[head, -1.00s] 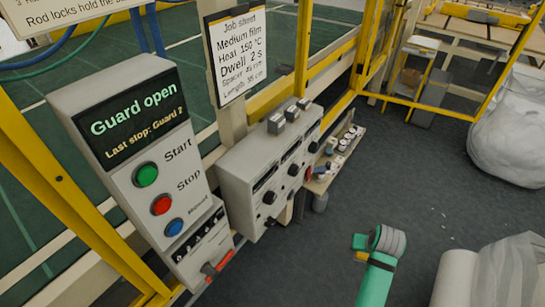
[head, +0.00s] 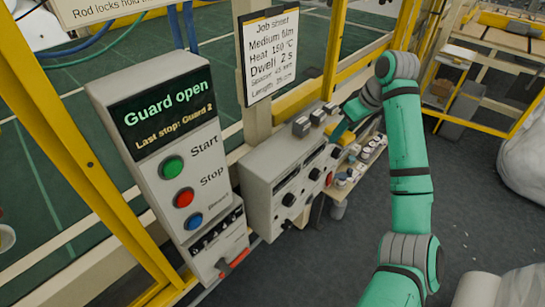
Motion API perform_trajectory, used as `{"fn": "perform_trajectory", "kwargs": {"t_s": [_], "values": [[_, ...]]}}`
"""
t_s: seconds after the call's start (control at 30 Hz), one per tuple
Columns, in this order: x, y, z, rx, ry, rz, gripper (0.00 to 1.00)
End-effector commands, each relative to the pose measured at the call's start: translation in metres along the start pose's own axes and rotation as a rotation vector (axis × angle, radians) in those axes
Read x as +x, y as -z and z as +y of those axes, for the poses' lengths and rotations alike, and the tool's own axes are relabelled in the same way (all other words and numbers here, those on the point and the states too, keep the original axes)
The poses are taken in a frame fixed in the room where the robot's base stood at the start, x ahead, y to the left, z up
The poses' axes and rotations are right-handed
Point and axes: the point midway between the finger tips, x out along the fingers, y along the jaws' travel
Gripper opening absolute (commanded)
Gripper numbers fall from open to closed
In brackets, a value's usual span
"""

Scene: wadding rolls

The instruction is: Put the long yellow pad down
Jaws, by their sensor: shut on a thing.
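My green arm reaches up from the bottom right of the head view, then bends down and left at the wrist. My gripper (head: 339,134) is at the right end of the lower grey control box, by the shelf of small items. It is seen small and from behind, and its fingers are mostly hidden. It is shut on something. I cannot make out the long yellow pad clearly in its jaws, nor tell whether the pad touches anything.
The lower control box (head: 262,178) and the taller "Guard open" panel (head: 150,105) stand at left by yellow frame posts. A shelf (head: 350,180) with several small jars lies beyond the box. White wrapped rolls stand at right.

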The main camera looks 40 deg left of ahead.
Motion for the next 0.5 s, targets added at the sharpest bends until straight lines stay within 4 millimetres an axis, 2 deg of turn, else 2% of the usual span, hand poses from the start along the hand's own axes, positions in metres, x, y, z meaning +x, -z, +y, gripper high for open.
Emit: {"fn": "perform_trajectory", "kwargs": {"t_s": [0.03,0.1,0.2,0.37,0.5], "values": [[-0.015,0.021,-0.008,-0.041,0.011,0.001,0.16],[-0.032,0.042,-0.020,-0.089,0.033,0.000,0.16],[-0.051,0.064,-0.033,-0.142,0.057,0.001,0.16],[-0.065,0.082,-0.047,-0.188,0.078,0.001,0.16],[-0.060,0.088,-0.063,-0.203,0.084,0.000,0.16]]}}
